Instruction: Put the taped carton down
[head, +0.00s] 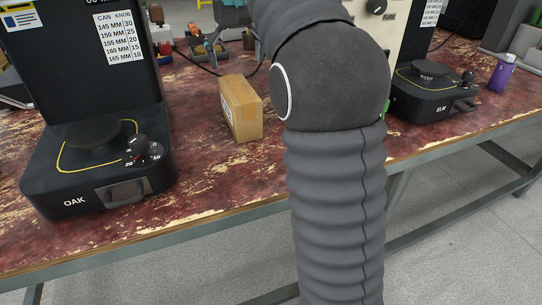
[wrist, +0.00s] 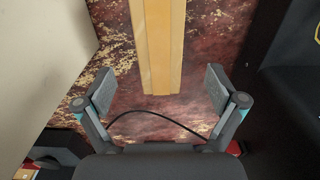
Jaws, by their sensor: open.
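The taped carton (head: 240,108) is a brown box with a strip of tape and a pale label on its side. It stands upright on the worn red bench (head: 215,176). The wrist view looks down on the carton (wrist: 157,45), which runs from the top edge to between my fingertips. My gripper (wrist: 160,90) is open, with one finger on each side of the carton's near end and a visible gap on both sides. My gripper is hidden behind my arm in the head view.
A black machine marked OAK (head: 98,165) stands left of the carton and another marked ELM (head: 432,90) stands at the right. A cream panel (wrist: 55,50) is close on the left in the wrist view. A black cable (wrist: 160,113) lies on the bench. A purple bottle (head: 502,73) is far right.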

